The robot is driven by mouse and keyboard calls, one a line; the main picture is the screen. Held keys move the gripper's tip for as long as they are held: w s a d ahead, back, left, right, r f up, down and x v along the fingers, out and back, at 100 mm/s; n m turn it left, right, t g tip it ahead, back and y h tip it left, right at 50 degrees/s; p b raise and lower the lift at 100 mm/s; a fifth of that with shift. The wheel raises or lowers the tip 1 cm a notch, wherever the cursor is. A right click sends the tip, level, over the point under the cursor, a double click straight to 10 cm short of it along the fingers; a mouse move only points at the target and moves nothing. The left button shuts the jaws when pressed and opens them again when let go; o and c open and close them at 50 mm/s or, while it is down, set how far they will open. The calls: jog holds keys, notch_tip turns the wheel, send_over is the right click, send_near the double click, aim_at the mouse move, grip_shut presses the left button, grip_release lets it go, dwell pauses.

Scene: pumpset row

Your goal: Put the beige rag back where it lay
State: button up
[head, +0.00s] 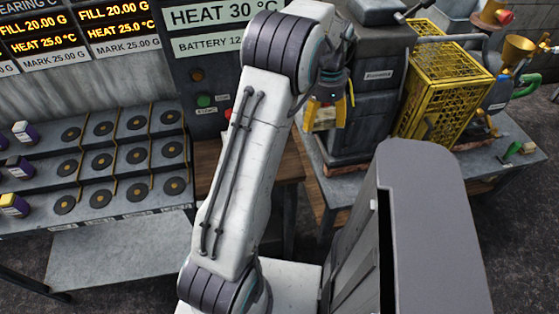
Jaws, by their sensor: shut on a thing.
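My gripper (327,114) hangs at the end of my arm, in front of the dark machine on the right-hand bench. Its yellow fingers are shut on a small pale beige piece, which looks like the beige rag (324,118). The rag is partly hidden by the fingers, and its full shape is too small to tell. I cannot tell whether it touches the machine or bench behind it.
A dark machine (372,100) and a yellow cage (450,90) stand on the right-hand bench (480,160), with a brass funnel (519,48) farther right. A stepped grey rack (100,160) with round pads and several dark bottles stands left. A control panel (225,60) stands behind my arm.

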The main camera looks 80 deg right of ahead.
jog(key=w+a+f, duration=0.2)
jog(key=w, duration=0.1)
jog(key=w+a+f, duration=0.2)
jog(key=w, duration=0.1)
jog(key=w+a+f, duration=0.2)
jog(key=w+f, duration=0.1)
jog(key=shift+w+a, duration=0.2)
jog(key=shift+a, duration=0.1)
jog(key=shift+f, duration=1.95)
jog(key=shift+f, duration=0.1)
jog(key=shift+f, duration=0.1)
jog(key=o, duration=1.2)
jog(key=shift+o, duration=0.2)
notch_tip(320, 180, up, 12)
jog(key=shift+r+p, duration=0.25)
jog(key=shift+p, duration=0.05)
